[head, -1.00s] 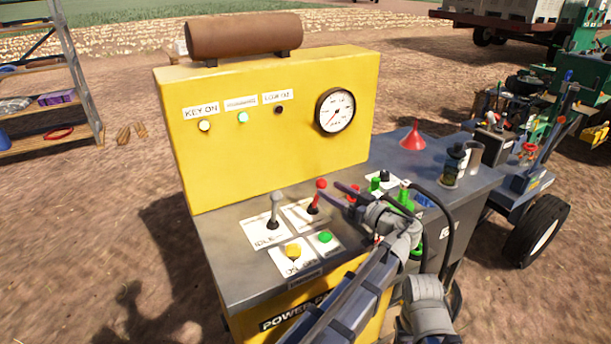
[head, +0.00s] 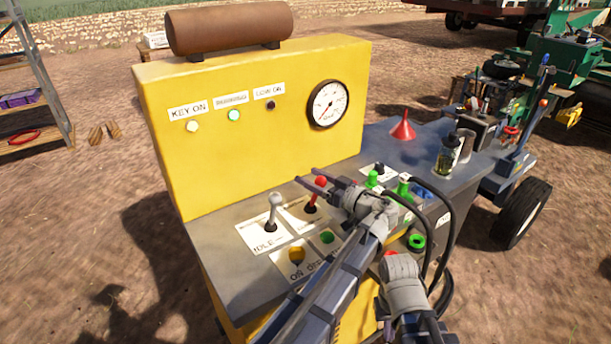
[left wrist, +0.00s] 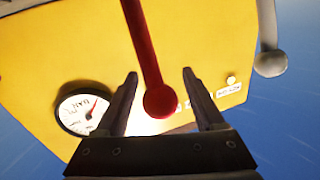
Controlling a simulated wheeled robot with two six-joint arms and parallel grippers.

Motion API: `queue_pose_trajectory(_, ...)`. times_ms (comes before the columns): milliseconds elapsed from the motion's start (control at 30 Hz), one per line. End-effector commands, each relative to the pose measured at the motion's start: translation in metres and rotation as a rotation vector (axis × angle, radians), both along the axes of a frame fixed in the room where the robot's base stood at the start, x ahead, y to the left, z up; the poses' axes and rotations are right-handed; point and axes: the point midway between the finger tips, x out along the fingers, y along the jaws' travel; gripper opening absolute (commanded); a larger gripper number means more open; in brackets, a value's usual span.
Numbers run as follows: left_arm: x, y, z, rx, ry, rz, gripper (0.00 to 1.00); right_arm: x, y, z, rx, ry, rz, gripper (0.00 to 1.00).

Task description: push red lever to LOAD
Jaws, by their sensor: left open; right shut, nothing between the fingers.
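The red lever (head: 311,208) stands on the yellow machine's grey panel, behind and right of the grey-knobbed lever marked IDLE. Its label is partly hidden by my left gripper (head: 308,178), so LOAD cannot be read. That gripper is open, with its fingers at the height of the red knob. In the left wrist view, the red knob (left wrist: 160,100) lies between the two open fingers (left wrist: 160,83); contact cannot be told. My right gripper (head: 393,262) is low at the machine's front right, shut and empty; its fingertips are hard to make out.
The grey lever (head: 272,215) is close left of the red one. A yellow button (head: 296,255) and a green button (head: 326,237) sit in front. Green fittings (head: 404,187) and black hoses (head: 456,210) crowd the right. A red funnel (head: 403,130) stands behind.

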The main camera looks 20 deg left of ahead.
Motion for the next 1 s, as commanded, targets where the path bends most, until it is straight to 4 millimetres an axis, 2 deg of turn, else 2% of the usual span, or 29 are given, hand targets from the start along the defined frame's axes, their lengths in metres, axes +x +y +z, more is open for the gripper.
queue_pose_trajectory(133,-0.0001,-0.0001,0.0,0.0,0.0,0.0,0.68,-0.0002,-0.0002,0.0,0.0,0.0,0.0,0.0)
queue_pose_trajectory(733,-0.0001,0.0,0.0,0.0,0.0,0.0,0.01,-0.0001,-0.0001,0.0,0.0,0.0,0.0,0.0)
queue_pose_trajectory(1000,-0.0002,0.0001,0.0,0.0,0.0,0.0,0.0,-0.0001,-0.0001,0.0,0.0,0.0,0.0,0.0)
